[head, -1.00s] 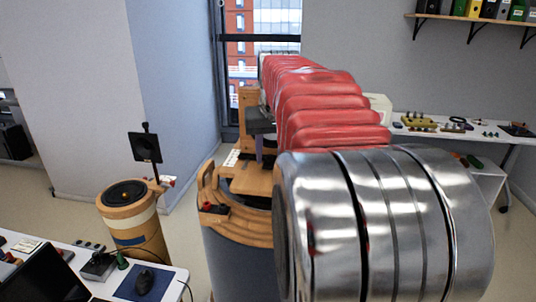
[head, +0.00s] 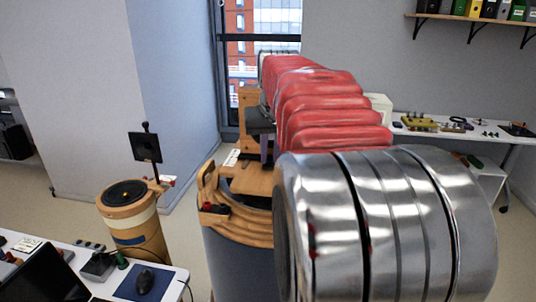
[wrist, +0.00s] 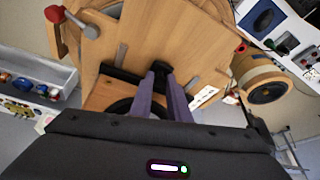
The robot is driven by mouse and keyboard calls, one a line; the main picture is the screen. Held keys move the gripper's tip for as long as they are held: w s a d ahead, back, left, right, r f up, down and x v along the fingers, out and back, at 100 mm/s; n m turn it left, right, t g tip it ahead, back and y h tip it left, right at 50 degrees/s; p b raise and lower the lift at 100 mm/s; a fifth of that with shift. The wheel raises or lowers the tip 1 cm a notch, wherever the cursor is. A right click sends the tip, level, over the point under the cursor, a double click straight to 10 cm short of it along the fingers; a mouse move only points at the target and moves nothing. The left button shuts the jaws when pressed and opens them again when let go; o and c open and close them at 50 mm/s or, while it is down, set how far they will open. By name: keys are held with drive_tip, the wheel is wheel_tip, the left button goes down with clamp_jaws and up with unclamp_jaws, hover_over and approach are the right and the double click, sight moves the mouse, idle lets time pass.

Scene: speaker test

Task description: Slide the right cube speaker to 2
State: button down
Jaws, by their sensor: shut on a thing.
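My gripper (wrist: 162,72) points its two purple fingers at the wooden stand (wrist: 200,40) in the wrist view. The fingers are close together and shut on a small dark piece at their tips. Just left of them is a light wooden box with a dark round cone, which looks like a cube speaker (wrist: 100,98); my fingers and housing partly hide it. In the head view the stand's round wooden top (head: 255,180) shows beyond my arm, with my gripper (head: 266,150) low over it. My arm hides the stand's right side. I cannot read a 2 mark.
A round wooden drum with a dark speaker top (head: 125,193) stands left of the stand. A desk (head: 175,275) with a mouse and small devices is at the front left. A white bench (head: 490,136) with tools runs along the back right.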

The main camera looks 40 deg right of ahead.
drive_tip(key=shift+s+a, duration=0.6)
drive_tip(key=shift+a, duration=0.15)
drive_tip(key=c, duration=1.7)
unclamp_jaws()
drive_tip(key=shift+r, duration=0.1)
drive_tip(key=v, duration=1.3)
drive_tip(key=shift+s+r, duration=0.2)
drive_tip(key=shift+r, duration=0.05)
